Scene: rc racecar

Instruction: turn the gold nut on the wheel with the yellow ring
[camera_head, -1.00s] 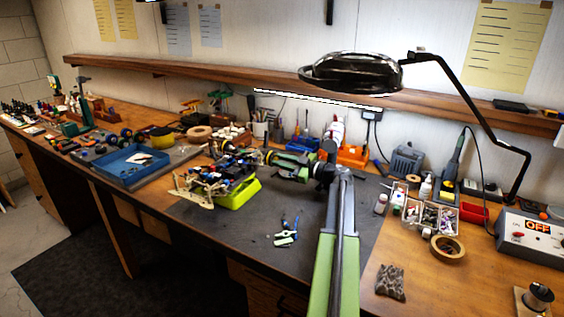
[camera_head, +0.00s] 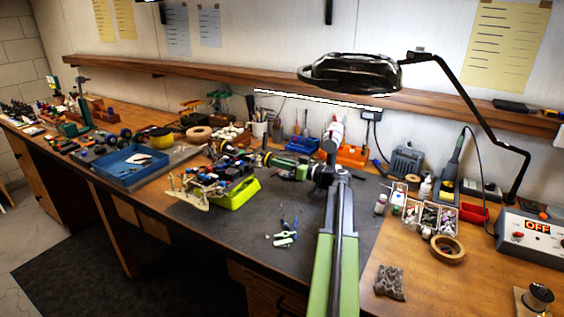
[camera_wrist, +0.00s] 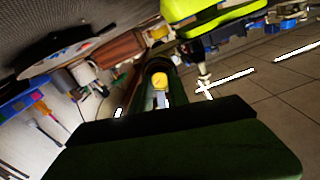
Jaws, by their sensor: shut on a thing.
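The racecar (camera_head: 222,172) sits on a lime-yellow stand (camera_head: 238,193) on the dark mat. In the head view a wheel with a yellow ring (camera_head: 258,158) shows at the car's right end, small and partly hidden. My gripper (camera_head: 270,159) reaches left to this wheel from the arm's end. In the wrist view my gripper (camera_wrist: 160,76) is shut on a small gold-yellow piece, which looks like the gold nut (camera_wrist: 159,82). The stand (camera_wrist: 215,18) shows at the top there. The fingers hide most of the nut, and how far it is turned cannot be told.
A blue tray (camera_head: 130,166) is to the left. An orange bin (camera_head: 352,154) stands behind my arm. A magnifier lamp (camera_head: 352,74) hangs above. The mat's front is mostly clear.

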